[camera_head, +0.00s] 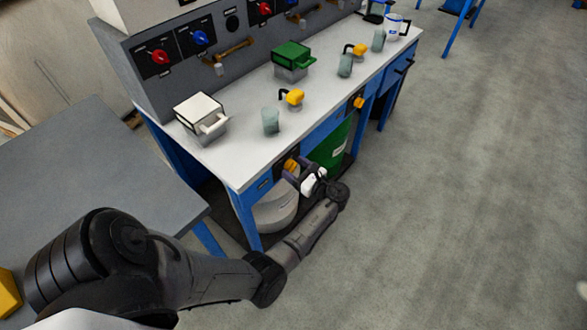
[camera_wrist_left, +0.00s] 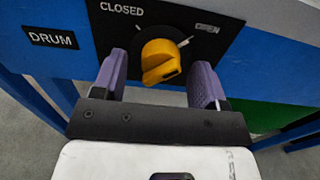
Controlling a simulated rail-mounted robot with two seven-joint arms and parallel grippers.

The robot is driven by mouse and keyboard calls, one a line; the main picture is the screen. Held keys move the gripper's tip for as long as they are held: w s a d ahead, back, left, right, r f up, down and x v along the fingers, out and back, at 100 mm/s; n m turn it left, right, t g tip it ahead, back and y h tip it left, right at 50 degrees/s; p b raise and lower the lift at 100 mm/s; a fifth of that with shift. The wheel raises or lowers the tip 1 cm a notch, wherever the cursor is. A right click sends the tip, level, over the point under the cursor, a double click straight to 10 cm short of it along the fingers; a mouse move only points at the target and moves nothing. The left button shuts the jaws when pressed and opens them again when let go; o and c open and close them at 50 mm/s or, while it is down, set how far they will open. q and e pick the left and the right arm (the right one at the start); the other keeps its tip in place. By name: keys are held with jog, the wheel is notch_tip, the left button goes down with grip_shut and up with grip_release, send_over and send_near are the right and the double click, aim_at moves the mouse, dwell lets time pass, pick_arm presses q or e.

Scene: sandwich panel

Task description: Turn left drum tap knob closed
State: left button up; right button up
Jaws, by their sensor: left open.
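The left drum tap knob (camera_head: 291,165) is yellow and sits on a dark plate on the bench's blue front, above a pale drum (camera_head: 275,212). In the left wrist view the knob (camera_wrist_left: 160,62) is close, with the CLOSED label at its upper left. A label at its upper right is hard to read. A short white mark lies between the knob and that label. My left gripper (camera_head: 299,176) is open, and its purple fingers stand on either side of the knob in the wrist view (camera_wrist_left: 159,65). Gaps show on both sides. My right gripper is out of view.
A second yellow knob (camera_head: 358,102) is further right on the bench front, above a green drum (camera_head: 332,150). The white benchtop (camera_head: 240,145) holds boxes, glasses and yellow taps. A grey table (camera_head: 80,185) stands at left. The floor at right is clear.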

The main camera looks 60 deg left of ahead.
pick_arm(q)
jog(key=shift+s+a, duration=0.15)
jog(key=shift+a, duration=0.2)
jog(key=shift+c, duration=0.4)
jog(key=c, duration=0.8)
jog(key=shift+c, duration=0.2)
